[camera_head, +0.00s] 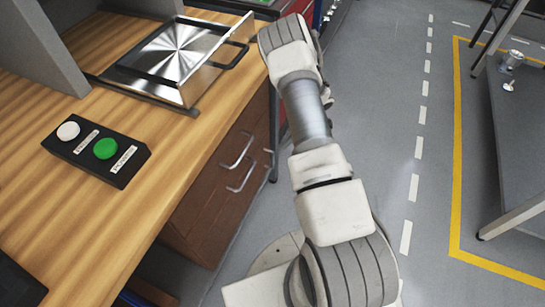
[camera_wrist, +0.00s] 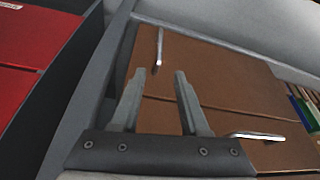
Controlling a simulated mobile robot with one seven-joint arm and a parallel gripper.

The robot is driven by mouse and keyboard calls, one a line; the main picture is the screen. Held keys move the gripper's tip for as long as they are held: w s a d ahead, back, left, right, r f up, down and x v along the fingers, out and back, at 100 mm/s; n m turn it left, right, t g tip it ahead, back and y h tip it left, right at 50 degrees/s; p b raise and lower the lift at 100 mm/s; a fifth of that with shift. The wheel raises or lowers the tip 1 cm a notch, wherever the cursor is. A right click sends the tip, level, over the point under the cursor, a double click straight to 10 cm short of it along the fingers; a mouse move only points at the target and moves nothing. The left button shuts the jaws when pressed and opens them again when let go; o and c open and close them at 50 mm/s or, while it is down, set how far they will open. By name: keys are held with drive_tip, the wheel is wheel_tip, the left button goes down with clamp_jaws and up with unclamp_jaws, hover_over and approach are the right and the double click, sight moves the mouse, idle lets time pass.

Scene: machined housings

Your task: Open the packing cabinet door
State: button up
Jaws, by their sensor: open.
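The brown packing cabinet (camera_head: 215,200) stands under the wooden worktop in the head view, with bar handles (camera_head: 238,178) on its front. In the wrist view its brown front (camera_wrist: 225,85) fills the middle, split by seams into panels that look closed. One metal handle (camera_wrist: 159,50) lies just beyond my fingertips, and another (camera_wrist: 257,136) is at the lower right. Which panel is the door is not clear. My gripper (camera_wrist: 160,76) is open, with nothing visible between its fingers, pointing at the front near the first handle. The head view does not show my fingers.
On the worktop (camera_head: 95,215) are a shiny metal box with a black handle (camera_head: 185,60) and a button box (camera_head: 97,150). A red cabinet (camera_wrist: 35,40) stands left in the wrist view. Grey floor (camera_head: 385,90) is free at right, before a dark table (camera_head: 525,120).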

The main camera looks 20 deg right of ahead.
drive_tip(key=b, duration=0.5)
hover_over(273, 166)
drive_tip(key=f, duration=1.3)
drive_tip(key=shift+w+d+f, duration=0.15)
drive_tip(key=shift+w+f, duration=0.15)
clamp_jaws()
